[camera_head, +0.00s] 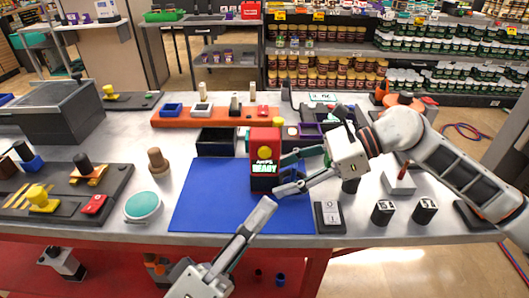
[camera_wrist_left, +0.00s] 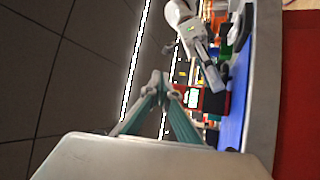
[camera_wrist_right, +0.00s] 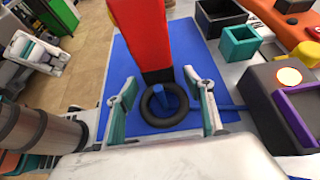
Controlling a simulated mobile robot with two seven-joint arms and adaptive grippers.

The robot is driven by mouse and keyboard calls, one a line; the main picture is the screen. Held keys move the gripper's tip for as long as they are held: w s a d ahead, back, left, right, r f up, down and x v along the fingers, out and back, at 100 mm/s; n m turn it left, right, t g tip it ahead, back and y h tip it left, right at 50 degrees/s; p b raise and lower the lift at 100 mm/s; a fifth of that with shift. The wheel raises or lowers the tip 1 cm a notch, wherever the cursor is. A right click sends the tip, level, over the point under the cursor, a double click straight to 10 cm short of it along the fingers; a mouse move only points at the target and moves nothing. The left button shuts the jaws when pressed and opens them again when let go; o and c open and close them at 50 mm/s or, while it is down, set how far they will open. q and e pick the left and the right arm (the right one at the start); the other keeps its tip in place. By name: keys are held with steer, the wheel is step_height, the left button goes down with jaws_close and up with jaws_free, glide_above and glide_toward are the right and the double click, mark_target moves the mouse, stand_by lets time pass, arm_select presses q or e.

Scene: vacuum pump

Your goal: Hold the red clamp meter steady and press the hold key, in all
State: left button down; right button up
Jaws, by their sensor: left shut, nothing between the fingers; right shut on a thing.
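The red clamp meter (camera_head: 259,140) stands upright on the blue mat (camera_head: 210,205). Its lit display reads "AMPS READY", with a round yellow key above it. The meter also shows in the left wrist view (camera_wrist_left: 217,101) and right wrist view (camera_wrist_right: 145,35). My right gripper (camera_head: 288,172) is beside its right side. Between its fingers in the right wrist view is a black ring (camera_wrist_right: 146,112) around a blue piece, seemingly the meter's jaw. My left gripper (camera_head: 266,203) is shut and empty in front of the meter, apart from it. Finger contact on the meter is hard to see.
A black open box (camera_head: 217,140) is behind the mat. A teal round pad (camera_head: 142,206) is to its left. A switch block (camera_head: 329,217) and small black blocks (camera_head: 383,212) stand to its right. My right arm covers part of the right side.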

mark_target(265, 153)
arm_select(q)
steer(key=shift+a+r, duration=0.1)
steer(key=shift+r, duration=0.3)
steer(key=shift+w, duration=0.1)
steer(key=shift+w, duration=4.3)
steer(key=shift+w, duration=0.15)
steer(key=shift+w, duration=0.3)
steer(key=shift+w, duration=0.35)
steer(key=shift+s, duration=0.8)
